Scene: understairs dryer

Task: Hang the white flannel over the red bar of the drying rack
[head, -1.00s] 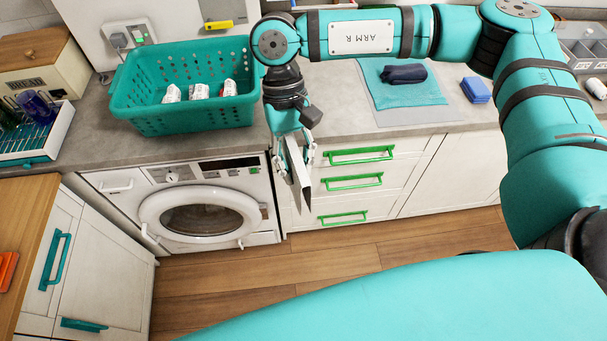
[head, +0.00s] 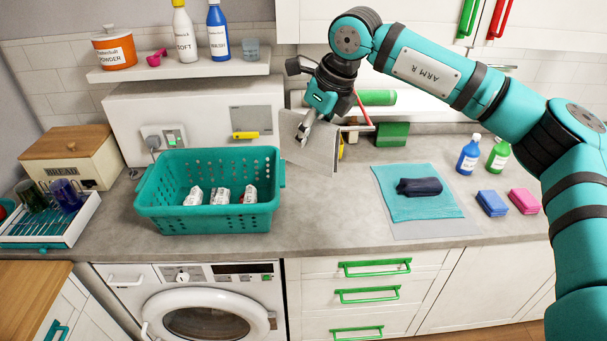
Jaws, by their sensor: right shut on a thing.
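My right gripper (head: 311,127) is shut on a pale grey-white flat cloth, which I take to be the white flannel (head: 317,154). The flannel hangs below the fingers like a stiff tilted sheet, in front of the wall behind the counter. The red bar (head: 364,111) of the drying rack shows just right of the flannel and gripper, slanting down to the right. In the picture the flannel is beside the red bar, not over it; the depth between them is unclear. My gripper and the flannel hide part of the rack. My left gripper is out of view.
A teal basket (head: 165,211) with white packets stands left on the counter. A shelf (head: 128,75) with bottles is above it. A green roll (head: 377,97) and green block (head: 392,133) are near the rack. A dark folded cloth (head: 419,187) lies on a teal mat (head: 392,207).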

